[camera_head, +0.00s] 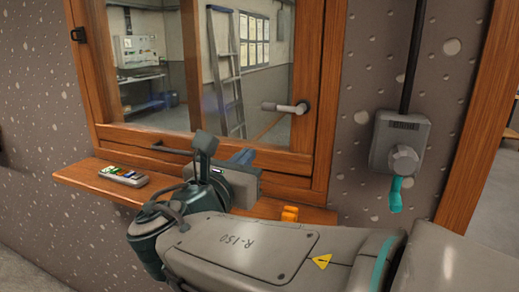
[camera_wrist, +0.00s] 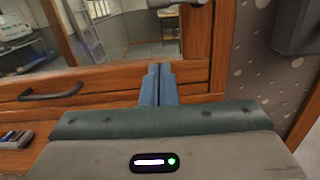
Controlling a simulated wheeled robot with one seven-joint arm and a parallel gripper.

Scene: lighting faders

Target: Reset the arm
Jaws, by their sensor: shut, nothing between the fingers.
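My gripper (camera_head: 243,156) is in front of the lower part of a wood-framed window, above a wooden ledge. In the wrist view my gripper (camera_wrist: 159,70) shows its two blue fingers side by side and touching, with nothing between them. They point toward the window frame. My grey arm, marked R-150, stretches across the lower right of the head view and hides part of the ledge.
A grey remote-like device (camera_head: 123,176) lies on the ledge (camera_head: 85,178). A small orange object (camera_head: 290,213) sits behind my arm. The window (camera_head: 312,100) has a lever handle (camera_head: 286,107). A grey wall box (camera_head: 400,140) with a knob hangs at right, a teal piece (camera_head: 396,195) below it.

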